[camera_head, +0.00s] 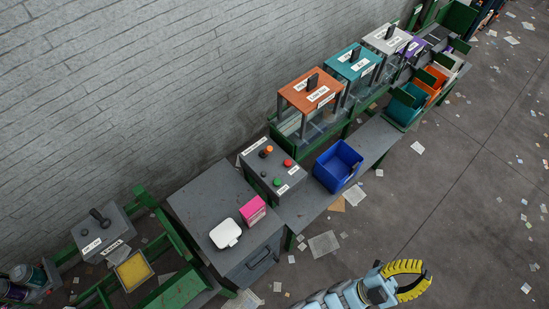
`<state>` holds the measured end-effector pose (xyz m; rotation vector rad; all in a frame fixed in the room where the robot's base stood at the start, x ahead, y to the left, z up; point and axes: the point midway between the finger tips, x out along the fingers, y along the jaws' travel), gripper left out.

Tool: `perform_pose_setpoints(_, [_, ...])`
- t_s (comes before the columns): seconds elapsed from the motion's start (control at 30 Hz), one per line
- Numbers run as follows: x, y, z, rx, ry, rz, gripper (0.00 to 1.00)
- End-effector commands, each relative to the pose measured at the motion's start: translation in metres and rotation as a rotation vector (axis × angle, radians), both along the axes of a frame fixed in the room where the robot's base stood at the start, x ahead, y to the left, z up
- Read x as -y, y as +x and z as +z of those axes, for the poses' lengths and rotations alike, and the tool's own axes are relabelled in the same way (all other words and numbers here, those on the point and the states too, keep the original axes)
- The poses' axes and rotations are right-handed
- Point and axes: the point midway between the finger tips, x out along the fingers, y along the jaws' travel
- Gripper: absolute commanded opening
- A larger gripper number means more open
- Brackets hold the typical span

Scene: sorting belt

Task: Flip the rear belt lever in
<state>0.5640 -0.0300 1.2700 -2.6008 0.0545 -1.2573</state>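A grey box (88,236) with a dark lever (100,216) on its top stands at the far left on a green frame. It has white labels too small to read. Dark levers also stand on the orange (313,84), teal (356,54) and white (392,29) housings along the wall. I cannot tell from the labels which lever is the rear belt one. My gripper (428,271) has yellow curved fingers and is at the bottom right over the floor. It looks open and empty, and is far from every lever.
A grey cabinet (212,198) carries a white container (225,233) and a pink box (252,210). Beside it are a control panel (262,178) with coloured buttons and a blue bin (338,166). The brick wall closes off the back. The floor at right is open, with scattered papers.

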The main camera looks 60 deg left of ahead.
Motion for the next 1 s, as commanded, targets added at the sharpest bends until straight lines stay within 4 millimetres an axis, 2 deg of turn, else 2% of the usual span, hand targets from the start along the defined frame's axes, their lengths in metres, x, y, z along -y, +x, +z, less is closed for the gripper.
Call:
perform_pose_setpoints(0.03, [0.002,0.019,-0.015,-0.051,0.04,0.021,0.0])
perform_pose_setpoints(0.2, [0.005,0.078,-0.074,-0.253,0.197,0.105,0.0])
perform_pose_setpoints(0.37, [-0.004,0.125,-0.13,-0.434,0.358,0.192,0.0])
perform_pose_setpoints(0.5, [-0.022,0.158,-0.182,-0.59,0.504,0.273,0.0])
perform_pose_setpoints(0.77, [-0.075,0.197,-0.268,-0.873,0.782,0.427,0.0])
perform_pose_setpoints(0.9, [-0.116,0.205,-0.311,-1.033,0.931,0.511,0.0])
perform_pose_setpoints(1.0, [-0.148,0.208,-0.332,-1.141,1.036,0.574,0.0])
